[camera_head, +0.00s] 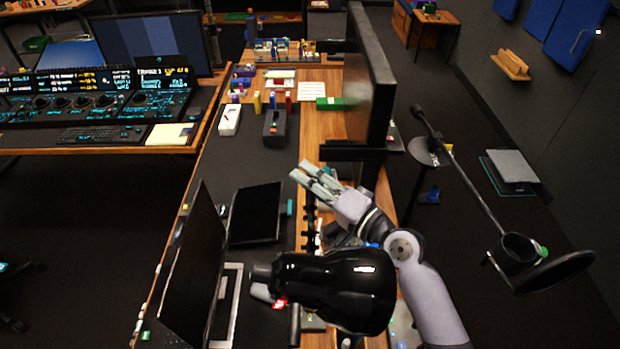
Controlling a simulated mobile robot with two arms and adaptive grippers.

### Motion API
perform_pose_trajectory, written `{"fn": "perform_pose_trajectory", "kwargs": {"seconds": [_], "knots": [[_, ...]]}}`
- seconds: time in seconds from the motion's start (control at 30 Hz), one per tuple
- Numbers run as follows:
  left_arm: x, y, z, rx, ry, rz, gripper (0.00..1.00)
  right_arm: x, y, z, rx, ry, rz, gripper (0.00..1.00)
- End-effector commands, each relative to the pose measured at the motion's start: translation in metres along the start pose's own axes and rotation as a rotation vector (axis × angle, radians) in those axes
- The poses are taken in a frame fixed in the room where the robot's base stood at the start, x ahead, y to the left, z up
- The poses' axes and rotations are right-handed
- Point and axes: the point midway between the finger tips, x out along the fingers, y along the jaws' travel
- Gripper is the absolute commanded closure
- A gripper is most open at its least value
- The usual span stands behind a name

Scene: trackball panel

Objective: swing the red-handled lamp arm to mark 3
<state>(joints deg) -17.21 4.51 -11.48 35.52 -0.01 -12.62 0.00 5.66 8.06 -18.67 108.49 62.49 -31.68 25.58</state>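A black lamp head (340,285) hangs large in the foreground over the right side of the desk. A small red part (280,304) shows just under its left end; I cannot tell whether it is the red handle. A second black lamp arm (470,187) with a round head (550,272) and a green knob (543,251) stands at the right. My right gripper (298,170) is above the desk's wooden strip, beyond the black lamp head and apart from it. Its two pale fingers lie close together, their gap unclear. My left gripper is not recognisable. No numbered marks are legible.
A tall black monitor (370,80) stands beyond my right gripper. An open laptop-like screen (192,270) and a dark tablet (255,213) are on the desk to the left. A control console (95,95) is at the far left. The dark desk (215,172) has bare room beyond the tablet.

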Motion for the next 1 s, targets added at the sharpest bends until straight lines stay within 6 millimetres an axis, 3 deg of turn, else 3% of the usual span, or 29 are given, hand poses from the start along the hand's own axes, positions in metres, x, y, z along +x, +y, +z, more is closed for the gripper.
{"fn": "perform_pose_trajectory", "kwargs": {"seconds": [0.17,0.67,1.0], "knots": [[0.0002,-0.0013,0.0,-0.001,0.0,-0.002,0.6,-0.0002,0.0002,0.0,0.0,0.0,0.0,0.67],[0.0002,-0.0017,-0.0003,-0.001,0.0,-0.002,0.6,-0.0006,0.0005,0.0,0.0,0.0,0.001,1.0],[0.0003,-0.0016,-0.0005,-0.001,0.001,-0.002,0.6,-0.0007,0.0009,0.0003,0.0,-0.001,0.002,1.0]]}}
